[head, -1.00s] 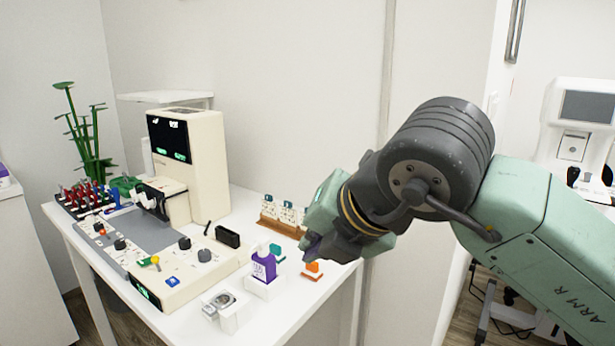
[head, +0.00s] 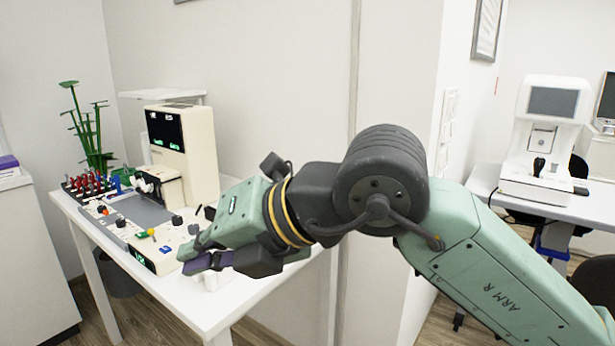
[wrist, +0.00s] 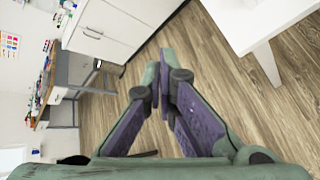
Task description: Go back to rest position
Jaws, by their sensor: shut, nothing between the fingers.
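My gripper (head: 193,257) is in front of the white table in the head view, with its purple-lined fingers pointing left. In the wrist view, my gripper (wrist: 163,75) shows its fingers meeting at the tips with nothing between them, over the wooden floor. My arm covers the right part of the table, so most of the small items there are hidden.
The white table (head: 215,310) bears a cream instrument (head: 190,140), a grey control console (head: 140,205), and a rack of red-topped items (head: 85,185). Another white machine (head: 545,125) stands at right. Wooden floor (wrist: 225,85) is clear below.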

